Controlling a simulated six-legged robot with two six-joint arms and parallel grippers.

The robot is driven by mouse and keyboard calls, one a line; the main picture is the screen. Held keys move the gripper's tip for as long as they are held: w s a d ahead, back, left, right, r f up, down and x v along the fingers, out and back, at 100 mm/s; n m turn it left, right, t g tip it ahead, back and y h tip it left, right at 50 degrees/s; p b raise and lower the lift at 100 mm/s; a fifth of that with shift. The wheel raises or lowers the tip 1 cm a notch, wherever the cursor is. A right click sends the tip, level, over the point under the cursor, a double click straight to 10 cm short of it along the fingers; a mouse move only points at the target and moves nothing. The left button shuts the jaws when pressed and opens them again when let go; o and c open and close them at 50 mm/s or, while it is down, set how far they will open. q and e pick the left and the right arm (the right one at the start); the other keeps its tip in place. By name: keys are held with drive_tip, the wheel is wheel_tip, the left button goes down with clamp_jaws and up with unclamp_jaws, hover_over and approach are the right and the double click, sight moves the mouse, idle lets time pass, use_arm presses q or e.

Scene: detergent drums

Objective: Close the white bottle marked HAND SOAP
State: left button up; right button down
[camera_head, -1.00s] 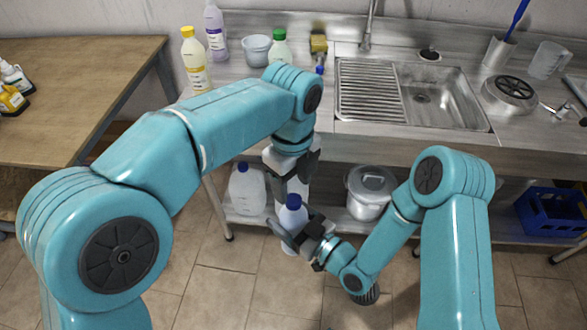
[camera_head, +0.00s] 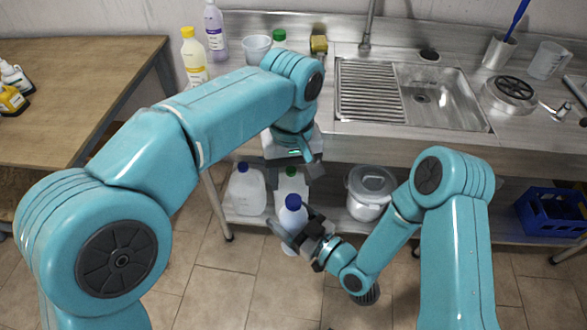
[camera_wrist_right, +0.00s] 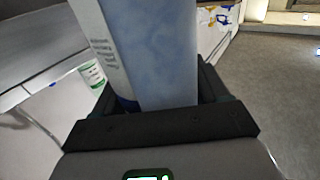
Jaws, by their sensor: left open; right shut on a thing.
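A white bottle with a blue cap (camera_head: 292,217) stands upright in the jaws of my right gripper (camera_head: 296,224). Its blue cap (camera_head: 293,202) sits on top; I cannot tell how tightly. The bottle (camera_wrist_right: 150,45) fills the middle of the right wrist view between the jaws; its small print is unreadable and its top is out of frame. My left gripper (camera_head: 292,174) is open and empty, above and behind the cap in the picture, with its fingers spread left and right.
A blue-capped jug (camera_head: 246,190) and a lidded pot (camera_head: 370,190) stand there too. The counter above holds a sink (camera_head: 425,95) and several bottles. A blue crate (camera_head: 553,215) is at right.

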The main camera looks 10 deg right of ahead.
sight(293, 200)
use_arm(q)
drive_tip(key=shift+r+n, duration=0.15)
drive_tip(key=shift+n, duration=0.45)
drive_tip(key=shift+d+r, duration=0.25)
drive_tip(key=shift+r, duration=0.1)
drive_tip(key=shift+f, duration=4.05)
